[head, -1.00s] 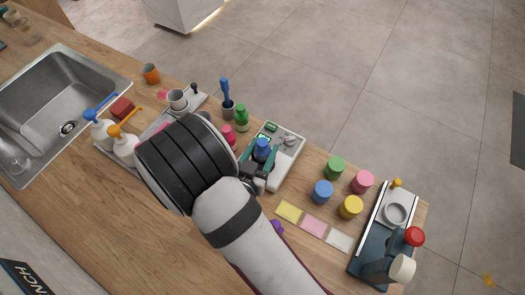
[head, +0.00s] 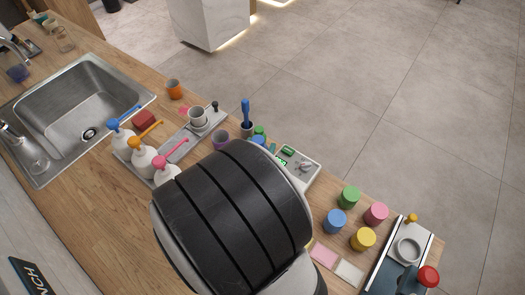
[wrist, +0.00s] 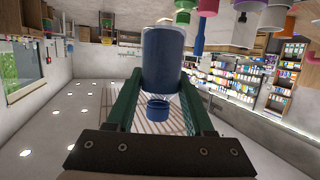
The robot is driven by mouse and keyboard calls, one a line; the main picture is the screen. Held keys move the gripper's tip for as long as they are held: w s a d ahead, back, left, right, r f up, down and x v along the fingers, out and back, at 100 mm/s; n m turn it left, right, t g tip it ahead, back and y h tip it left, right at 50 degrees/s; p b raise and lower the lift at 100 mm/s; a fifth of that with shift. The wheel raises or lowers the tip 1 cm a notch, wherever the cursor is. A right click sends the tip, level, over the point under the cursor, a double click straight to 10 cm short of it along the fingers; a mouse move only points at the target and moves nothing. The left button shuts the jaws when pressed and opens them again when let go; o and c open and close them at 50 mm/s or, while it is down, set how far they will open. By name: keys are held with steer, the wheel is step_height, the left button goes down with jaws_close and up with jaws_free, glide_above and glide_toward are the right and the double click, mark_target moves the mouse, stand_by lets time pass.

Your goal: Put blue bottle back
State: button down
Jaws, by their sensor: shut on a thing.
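The blue bottle (wrist: 163,58) is between the two green fingers of my gripper (wrist: 162,80) in the wrist view, which looks upside down. Its blue cap (wrist: 158,112) shows below the body in that picture. In the head view, a small blue piece (head: 258,140), likely the bottle's top, peeks out past my arm beside a green bottle top (head: 260,130). My gripper is shut on the bottle, but my arm hides most of it in the head view. The bottle's base and what lies under it are hidden there.
Blue, orange and pink pump bottles (head: 142,158) stand left of my arm. A purple cup (head: 221,139) and a grey device (head: 300,170) are close by. Green, pink, blue (head: 336,220) and yellow jars stand to the right. A sink (head: 75,115) is at far left.

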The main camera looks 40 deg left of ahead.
steer(key=s+a+f+n+y, duration=0.1)
steer(key=a+f, duration=0.1)
steer(key=f, duration=0.2)
steer(key=s+a+f+n+g+y, duration=0.1)
steer(key=s+a+f, duration=0.1)
steer(key=f, duration=0.2)
steer(key=s+a+f+n+g+y, duration=0.1)
steer(key=a+f, duration=0.2)
steer(key=f, duration=0.2)
steer(key=shift+s+y, duration=0.2)
steer(key=shift+y, duration=0.2)
steer(key=shift+f, duration=0.15)
steer(key=shift+c, duration=1.4)
jaws_free()
